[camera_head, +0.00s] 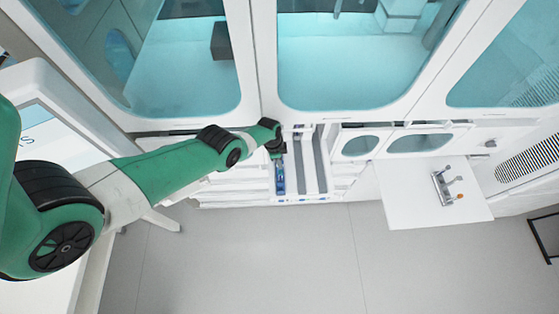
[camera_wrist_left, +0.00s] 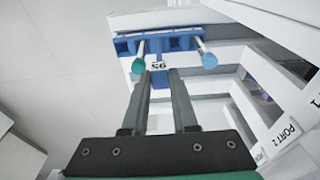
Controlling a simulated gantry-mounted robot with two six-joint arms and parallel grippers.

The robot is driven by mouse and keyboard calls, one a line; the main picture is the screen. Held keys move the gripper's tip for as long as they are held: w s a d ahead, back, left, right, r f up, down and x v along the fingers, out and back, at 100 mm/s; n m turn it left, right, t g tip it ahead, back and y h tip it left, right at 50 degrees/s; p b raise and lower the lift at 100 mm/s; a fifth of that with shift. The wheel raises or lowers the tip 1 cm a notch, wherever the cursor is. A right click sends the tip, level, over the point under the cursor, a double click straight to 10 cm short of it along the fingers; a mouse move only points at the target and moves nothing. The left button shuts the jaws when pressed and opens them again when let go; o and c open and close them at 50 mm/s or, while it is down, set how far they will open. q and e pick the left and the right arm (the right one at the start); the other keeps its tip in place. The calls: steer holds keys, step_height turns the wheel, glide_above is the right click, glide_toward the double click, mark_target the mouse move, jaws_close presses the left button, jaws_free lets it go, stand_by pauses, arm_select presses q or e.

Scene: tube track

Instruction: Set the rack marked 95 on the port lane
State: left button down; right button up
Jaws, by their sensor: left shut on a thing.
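The blue rack (camera_wrist_left: 175,41) has a white label reading 95 (camera_wrist_left: 158,66), upside down in the left wrist view. It carries a teal-capped tube (camera_wrist_left: 138,66) and a light-blue-capped tube (camera_wrist_left: 209,61). My left gripper (camera_wrist_left: 160,74) is shut on the rack at its label. In the head view the rack (camera_head: 280,178) shows just below my left gripper (camera_head: 276,153), at the left side of the white track unit. Whether it rests on a lane or hangs above is unclear. White lane signs read PORT 2 (camera_wrist_left: 288,131) and PORT 1 (camera_wrist_left: 310,92). My right gripper is not in view.
Grey lanes (camera_head: 320,162) run right of the rack between white walls. A white shelf (camera_head: 435,195) at right holds a small metal fixture (camera_head: 446,185). Large glass-fronted cabinets (camera_head: 360,60) stand behind the track. The grey floor (camera_head: 250,255) in front is clear.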

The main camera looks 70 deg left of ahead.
arm_select(q)
steer(key=shift+f, duration=0.2)
steer(key=shift+f+b, duration=0.2)
steer(key=shift+b, duration=0.15)
steer(key=c, duration=0.6)
jaws_free()
